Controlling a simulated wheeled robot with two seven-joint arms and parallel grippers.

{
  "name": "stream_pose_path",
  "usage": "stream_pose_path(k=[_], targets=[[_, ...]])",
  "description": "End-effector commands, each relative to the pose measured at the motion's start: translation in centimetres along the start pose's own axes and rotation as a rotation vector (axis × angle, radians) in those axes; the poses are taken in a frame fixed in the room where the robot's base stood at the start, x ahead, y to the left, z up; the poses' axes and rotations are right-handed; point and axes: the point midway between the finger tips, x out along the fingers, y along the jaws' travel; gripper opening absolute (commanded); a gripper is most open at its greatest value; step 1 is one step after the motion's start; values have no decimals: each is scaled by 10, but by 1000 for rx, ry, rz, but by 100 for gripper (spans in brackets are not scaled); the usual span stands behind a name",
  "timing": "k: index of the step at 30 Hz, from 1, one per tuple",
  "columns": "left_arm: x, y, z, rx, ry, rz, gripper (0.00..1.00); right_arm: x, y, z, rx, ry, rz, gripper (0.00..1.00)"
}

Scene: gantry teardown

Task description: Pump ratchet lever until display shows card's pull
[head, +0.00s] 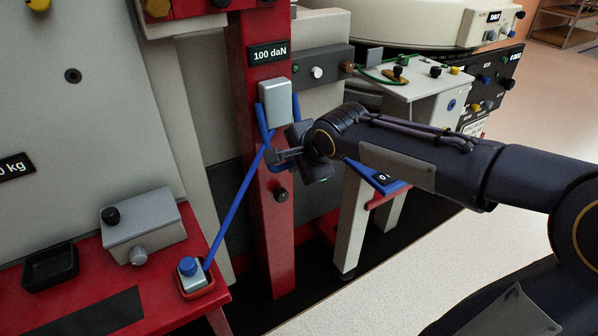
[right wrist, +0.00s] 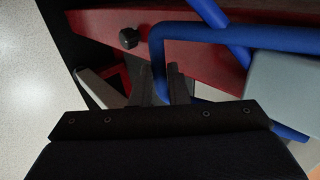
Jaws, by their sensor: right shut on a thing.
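The grey ratchet body (head: 276,104) is fixed to the red upright post (head: 262,205), below a card (head: 269,54) reading "100 daN". It also shows at the right in the right wrist view (right wrist: 285,85). A blue strap or bar (head: 234,207) slants from it down to a small anchor block. My right gripper (head: 272,156) is just below the ratchet body. In the right wrist view its fingers (right wrist: 165,88) are shut on the bent blue lever (right wrist: 157,55). My left gripper is out of view.
A red bench at the lower left carries a grey box (head: 145,225), a black tray (head: 50,268) and the blue-knobbed anchor block (head: 194,275). A grey cabinet stands behind. A light machine unit (head: 425,85) stands behind my right arm. Pale floor (head: 400,260) is clear at the right.

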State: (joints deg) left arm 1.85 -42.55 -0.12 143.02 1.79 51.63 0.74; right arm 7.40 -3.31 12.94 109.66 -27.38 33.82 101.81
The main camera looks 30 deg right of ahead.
Motion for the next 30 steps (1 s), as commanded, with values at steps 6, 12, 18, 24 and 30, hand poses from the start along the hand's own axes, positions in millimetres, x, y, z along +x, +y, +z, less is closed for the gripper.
stream_pose_path(k=[6,12,18,24,30], targets=[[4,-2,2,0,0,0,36,9,6,0,1,0,25,0],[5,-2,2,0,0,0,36,10,7,0,2,0,28,0],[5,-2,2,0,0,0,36,11,7,0,3,0,29,0],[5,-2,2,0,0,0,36,10,6,0,2,0,26,36],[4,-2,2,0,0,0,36,8,3,0,1,0,18,36]])
